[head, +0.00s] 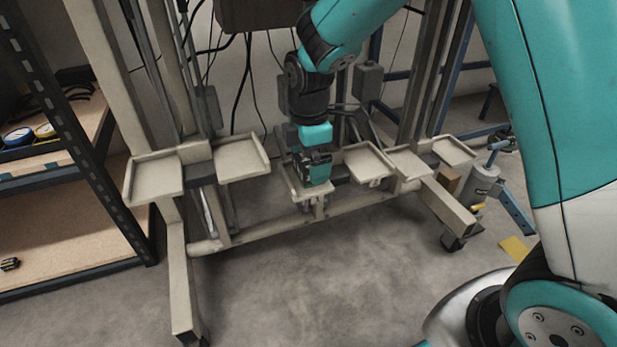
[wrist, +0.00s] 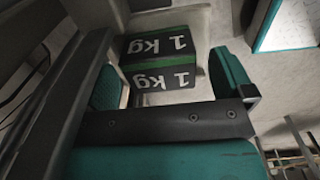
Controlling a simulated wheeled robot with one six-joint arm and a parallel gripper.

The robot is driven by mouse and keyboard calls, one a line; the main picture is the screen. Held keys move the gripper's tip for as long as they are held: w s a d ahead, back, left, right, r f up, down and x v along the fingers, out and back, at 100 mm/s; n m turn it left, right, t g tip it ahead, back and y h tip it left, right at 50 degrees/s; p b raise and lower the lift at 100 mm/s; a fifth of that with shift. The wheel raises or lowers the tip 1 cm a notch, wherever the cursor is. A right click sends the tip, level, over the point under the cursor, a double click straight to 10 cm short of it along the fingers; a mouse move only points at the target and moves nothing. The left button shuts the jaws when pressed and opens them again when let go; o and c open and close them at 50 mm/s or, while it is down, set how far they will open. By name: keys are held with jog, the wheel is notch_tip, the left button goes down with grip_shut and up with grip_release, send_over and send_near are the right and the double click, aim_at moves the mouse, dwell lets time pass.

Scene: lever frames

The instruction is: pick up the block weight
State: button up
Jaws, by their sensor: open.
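I cannot tell whether these are two faces of one block or two blocks together. It sits on a pale tray (wrist: 218,22). My gripper (wrist: 168,82) is open, with one teal-padded finger to the left of the block and the other to the right. I cannot tell whether either pad touches it. In the head view my gripper (head: 315,170) points down over the small middle tray (head: 312,194), and hides most of what lies there.
Other pale trays stand on the same frame: two at left (head: 155,177) (head: 240,160) and several at right (head: 367,163). Upright posts (head: 110,80) and hanging cables are close to the arm. A shelf unit (head: 65,225) stands at left. The floor in front is clear.

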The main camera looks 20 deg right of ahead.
jog(key=shift+f, duration=0.6)
jog(key=shift+r, duration=0.1)
jog(key=c, duration=1.6)
jog(key=shift+a+r, duration=0.1)
jog(key=shift+c, duration=0.5)
jog(key=shift+r, duration=0.1)
